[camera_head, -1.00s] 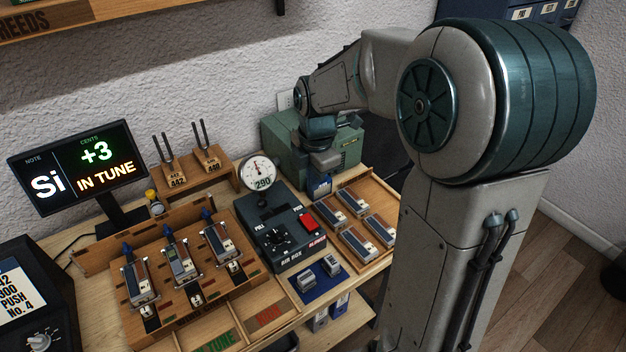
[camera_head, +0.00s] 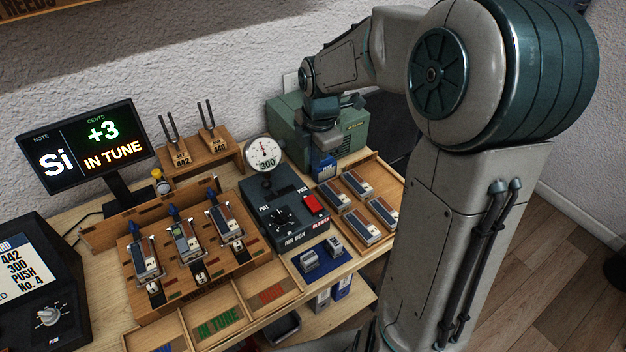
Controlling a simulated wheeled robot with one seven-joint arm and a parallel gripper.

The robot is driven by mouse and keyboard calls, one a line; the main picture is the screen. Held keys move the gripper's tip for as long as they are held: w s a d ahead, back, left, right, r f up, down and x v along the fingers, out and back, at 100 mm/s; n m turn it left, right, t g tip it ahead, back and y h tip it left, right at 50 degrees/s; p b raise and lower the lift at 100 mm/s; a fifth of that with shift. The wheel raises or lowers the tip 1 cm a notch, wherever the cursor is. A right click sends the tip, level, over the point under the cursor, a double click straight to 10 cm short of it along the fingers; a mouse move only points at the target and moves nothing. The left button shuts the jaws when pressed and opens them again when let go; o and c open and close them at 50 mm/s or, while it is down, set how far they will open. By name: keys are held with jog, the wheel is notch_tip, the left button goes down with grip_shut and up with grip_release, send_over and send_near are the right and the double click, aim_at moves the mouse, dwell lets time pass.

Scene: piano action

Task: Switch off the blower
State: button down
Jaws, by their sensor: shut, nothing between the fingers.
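The dark air box (camera_head: 285,215) stands on the bench with a red rocker switch (camera_head: 315,205) on its top right, labelled as the blower's. A round gauge (camera_head: 264,154) at its back reads 300. My gripper (camera_head: 326,172) points down just behind the red switch, between the air box and the reed tray. It is shut and empty, apart from the switch as far as I can see. Its fingertips are small and partly hard to make out. Whether the switch is pressed on or off is too small to tell.
A wooden tray of reed blocks (camera_head: 355,247) lies right of the air box. A green machine (camera_head: 352,133) stands behind my gripper. A wooden rack with several reeds (camera_head: 232,268) is at left. The screen (camera_head: 88,145) shows Si, +3, IN TUNE. Tuning forks (camera_head: 207,115) stand behind.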

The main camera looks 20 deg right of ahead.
aim_at(310, 199)
jog(key=f, duration=0.4)
jog(key=w+f, duration=0.1)
jog(key=f, duration=0.8)
jog(key=shift+w+a+f, duration=0.25)
jog(key=shift+w, duration=0.1)
